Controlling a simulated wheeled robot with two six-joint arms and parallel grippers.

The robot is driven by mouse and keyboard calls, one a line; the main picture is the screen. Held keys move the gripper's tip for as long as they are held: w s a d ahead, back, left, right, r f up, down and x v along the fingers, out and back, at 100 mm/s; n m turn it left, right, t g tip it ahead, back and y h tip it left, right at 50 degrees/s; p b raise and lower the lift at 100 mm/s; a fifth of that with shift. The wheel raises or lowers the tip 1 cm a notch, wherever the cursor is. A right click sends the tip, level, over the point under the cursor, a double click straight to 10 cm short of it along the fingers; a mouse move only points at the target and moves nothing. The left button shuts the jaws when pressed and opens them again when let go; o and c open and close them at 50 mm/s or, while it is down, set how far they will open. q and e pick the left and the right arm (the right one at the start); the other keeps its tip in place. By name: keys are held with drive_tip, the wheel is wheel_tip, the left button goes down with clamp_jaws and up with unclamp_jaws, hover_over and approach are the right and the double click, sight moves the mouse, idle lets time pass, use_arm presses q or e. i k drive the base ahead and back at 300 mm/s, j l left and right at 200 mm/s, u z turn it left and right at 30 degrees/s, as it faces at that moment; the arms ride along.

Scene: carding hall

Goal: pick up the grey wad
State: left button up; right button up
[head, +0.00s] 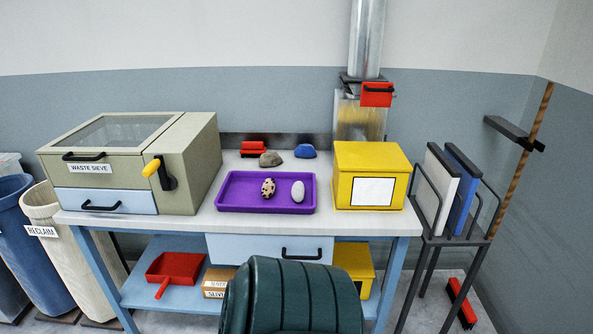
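A pale grey, egg-shaped wad (298,191) lies in the right half of a shallow purple tray (228,196) on the workbench. A tan wad with dark speckles (268,188) lies to its left in the same tray, with a gap between them. Behind the tray, a brownish-grey lump (271,159) and a blue lump (305,151) lie on the bench top. Neither of my grippers shows in the head view, so nothing is seen touching the wads.
A waste sieve box (205,165) stands left of the tray. A yellow box (371,155) stands close on its right. A red brush (252,147) lies behind. A narrow strip of bench top (260,222) is clear in front. A rack with panels (452,200) stands right of the bench.

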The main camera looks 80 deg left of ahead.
sight(298, 190)
drive_tip(key=u, duration=2.7)
